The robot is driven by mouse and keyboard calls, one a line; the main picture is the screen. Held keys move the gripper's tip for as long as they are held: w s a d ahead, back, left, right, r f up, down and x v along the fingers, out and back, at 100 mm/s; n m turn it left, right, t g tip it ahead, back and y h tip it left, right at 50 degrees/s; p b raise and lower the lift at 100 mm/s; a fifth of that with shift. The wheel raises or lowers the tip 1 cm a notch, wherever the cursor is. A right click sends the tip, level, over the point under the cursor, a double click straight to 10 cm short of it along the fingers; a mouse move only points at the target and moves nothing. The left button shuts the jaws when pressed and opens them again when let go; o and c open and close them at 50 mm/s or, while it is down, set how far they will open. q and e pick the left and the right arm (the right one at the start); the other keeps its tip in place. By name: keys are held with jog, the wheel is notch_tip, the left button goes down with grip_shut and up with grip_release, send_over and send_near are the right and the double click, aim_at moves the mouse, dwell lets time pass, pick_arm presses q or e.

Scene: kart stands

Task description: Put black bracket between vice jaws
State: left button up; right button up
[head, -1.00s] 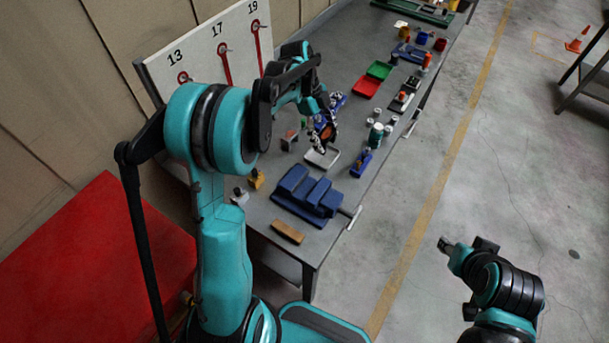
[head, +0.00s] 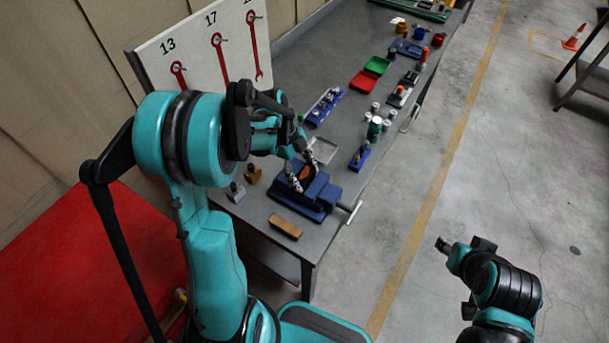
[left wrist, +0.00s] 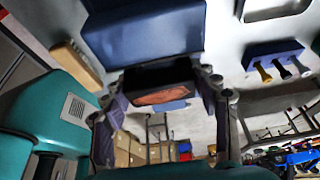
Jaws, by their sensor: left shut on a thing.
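The blue vice (head: 316,208) stands at the near end of the grey bench; its blue body also shows in the left wrist view (left wrist: 145,30). My left gripper (head: 297,178) is shut on the black bracket (left wrist: 160,76), which has an orange-brown face. In the head view the bracket (head: 305,173) is at the vice, mostly hidden by the fingers. In the left wrist view it lies between the two fingers, close against the vice body. I cannot tell whether it sits between the jaws. My right gripper (head: 443,244) is over the floor, away from the bench; its finger state is unclear.
A brown block (head: 286,227) lies in front of the vice. A grey tray (head: 322,150) and a blue tool holder (head: 360,157) stand behind it. Small brass and grey pieces (head: 253,174) are at its left. Red and green trays (head: 363,81) lie farther back.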

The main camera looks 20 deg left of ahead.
pick_arm(q)
jog(key=shift+r, duration=0.1)
jog(key=o, duration=1.5)
jog(key=shift+o, duration=0.2)
